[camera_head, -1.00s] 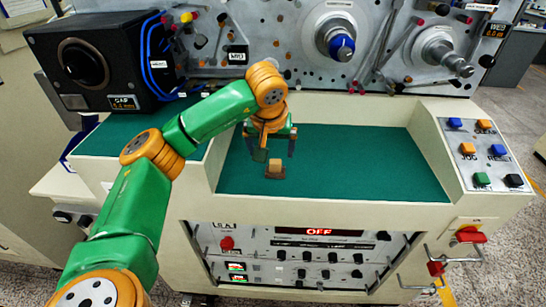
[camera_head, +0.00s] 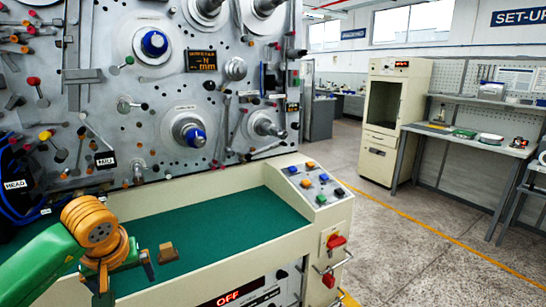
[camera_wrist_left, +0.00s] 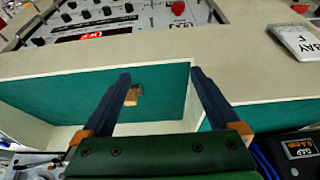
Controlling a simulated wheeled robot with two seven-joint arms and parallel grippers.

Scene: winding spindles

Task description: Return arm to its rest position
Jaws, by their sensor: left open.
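My left arm comes in from the lower left of the head view. Its orange and green gripper (camera_head: 126,279) is open and empty above the green work surface (camera_head: 225,232). In the left wrist view the two dark fingers stand wide apart (camera_wrist_left: 160,73), with nothing between their tips. A small brown block (camera_head: 168,252) sits on the green surface, just right of the gripper in the head view and apart from it. The block also shows beside the left finger in the left wrist view (camera_wrist_left: 133,95). My right arm is not in view.
The winding machine's upright panel (camera_head: 165,90) with knobs and spindles rises behind the green recess. A button panel (camera_head: 318,183) and a red switch (camera_head: 336,241) are at its right end. Open floor and a cream cabinet (camera_head: 395,110) lie further right.

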